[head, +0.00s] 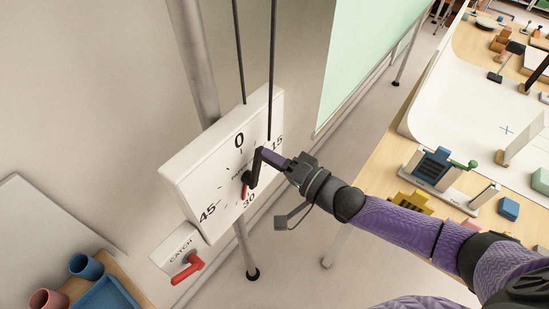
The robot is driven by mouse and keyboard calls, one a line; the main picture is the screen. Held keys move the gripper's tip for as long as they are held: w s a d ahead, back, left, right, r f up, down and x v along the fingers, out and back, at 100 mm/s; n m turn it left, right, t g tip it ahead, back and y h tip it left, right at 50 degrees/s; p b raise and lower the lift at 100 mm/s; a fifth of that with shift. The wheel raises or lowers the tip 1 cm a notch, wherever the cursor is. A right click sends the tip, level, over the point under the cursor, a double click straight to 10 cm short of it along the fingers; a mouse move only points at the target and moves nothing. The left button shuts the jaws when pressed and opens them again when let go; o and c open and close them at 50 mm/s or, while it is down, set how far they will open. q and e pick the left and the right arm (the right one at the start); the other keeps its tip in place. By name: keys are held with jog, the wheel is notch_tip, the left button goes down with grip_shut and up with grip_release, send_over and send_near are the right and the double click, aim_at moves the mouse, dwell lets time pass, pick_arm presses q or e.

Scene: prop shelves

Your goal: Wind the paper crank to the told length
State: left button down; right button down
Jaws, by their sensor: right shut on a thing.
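A white dial box (185,170) stands at a grey pole, its face marked 0, 15, 30 and 45. My right gripper (287,164) is shut on the handle, at the upper right of the hub. A short red pointer (245,187) points down, roughly between 30 and 45; the crank partly covers the dial. Below the box, a white plate marked CATCH (177,255) has a red lever (188,268), tilted. A pale green sheet (365,50) hangs at the back. My left gripper is out of view.
Two black cords (272,60) run up from the box. A wooden table (395,150) at right holds a grey-and-blue rack (432,165), blocks and a white curved sheet (470,85). Cups (86,266) and a blue tray (108,296) are at lower left. Bare floor lies between.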

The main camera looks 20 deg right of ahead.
jog(key=shift+d+f, duration=0.15)
jog(key=shift+f, duration=0.05)
dwell(0.3)
jog(key=shift+c, duration=1.8)
grip_release()
jog(key=shift+w, duration=0.1)
jog(key=v, duration=1)
jog(key=s+d+f+n+g+h+b, duration=0.1)
jog(key=s+d+f+h+b, duration=0.3)
jog(key=f, duration=0.8)
jog(key=w+f+n+g+h+b, duration=0.15)
jog(key=f+b, duration=0.45)
jog(key=f, duration=0.6)
jog(key=s+d+f+n+g+h+b, duration=0.25)
jog(key=f+b, duration=0.25)
jog(key=f, duration=0.7)
jog(key=s+a+f+n+g+h+b, duration=0.1)
jog(key=s+f+g+b, duration=0.3)
jog(key=s+f, duration=0.6)
jog(key=s+a+f+n+g+h+b, duration=0.2)
jog(key=s+a+f+g+b, duration=0.1)
jog(key=s+f, duration=0.8)
jog(key=s+g+b, duration=0.1)
jog(key=s, duration=0.2)
jog(key=shift+s+a+n+g, duration=0.25)
jog(key=shift+a+n+g, duration=0.05)
jog(key=shift+a+n, duration=0.1)
